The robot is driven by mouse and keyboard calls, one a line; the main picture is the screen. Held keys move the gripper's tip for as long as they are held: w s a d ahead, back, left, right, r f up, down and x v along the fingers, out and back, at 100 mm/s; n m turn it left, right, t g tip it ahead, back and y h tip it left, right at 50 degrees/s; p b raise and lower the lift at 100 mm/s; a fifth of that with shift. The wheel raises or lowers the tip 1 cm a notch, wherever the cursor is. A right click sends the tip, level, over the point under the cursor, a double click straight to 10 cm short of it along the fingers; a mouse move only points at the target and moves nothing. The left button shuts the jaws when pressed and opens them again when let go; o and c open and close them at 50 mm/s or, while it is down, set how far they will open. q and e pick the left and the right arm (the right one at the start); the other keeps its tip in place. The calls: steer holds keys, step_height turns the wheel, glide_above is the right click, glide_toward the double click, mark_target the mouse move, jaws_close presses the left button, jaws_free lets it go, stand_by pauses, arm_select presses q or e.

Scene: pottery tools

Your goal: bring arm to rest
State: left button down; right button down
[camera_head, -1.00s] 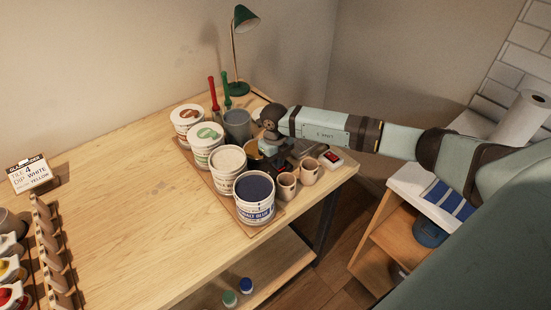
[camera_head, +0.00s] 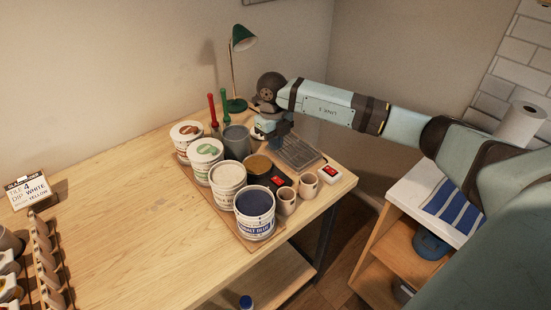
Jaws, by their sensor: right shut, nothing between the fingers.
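My right arm (camera_head: 330,103) reaches in from the right over the wooden table (camera_head: 130,215). Its gripper (camera_head: 278,138) points down above the back right of the table, beside the grey cup (camera_head: 237,142) and near a dark grey slatted tray (camera_head: 297,152). The gripper is shut and empty, though its fingertips are small and dark here. My left gripper is not in view.
Several glaze tubs, such as the dark blue one (camera_head: 255,212), stand on a board left of the gripper. Two small beige cups (camera_head: 308,186) stand at the right edge. A green lamp (camera_head: 241,40) stands behind. The table's middle is clear.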

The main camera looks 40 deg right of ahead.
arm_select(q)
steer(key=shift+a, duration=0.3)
arm_select(e)
steer(key=shift+a+r, duration=0.15)
steer(key=shift+r, duration=0.5)
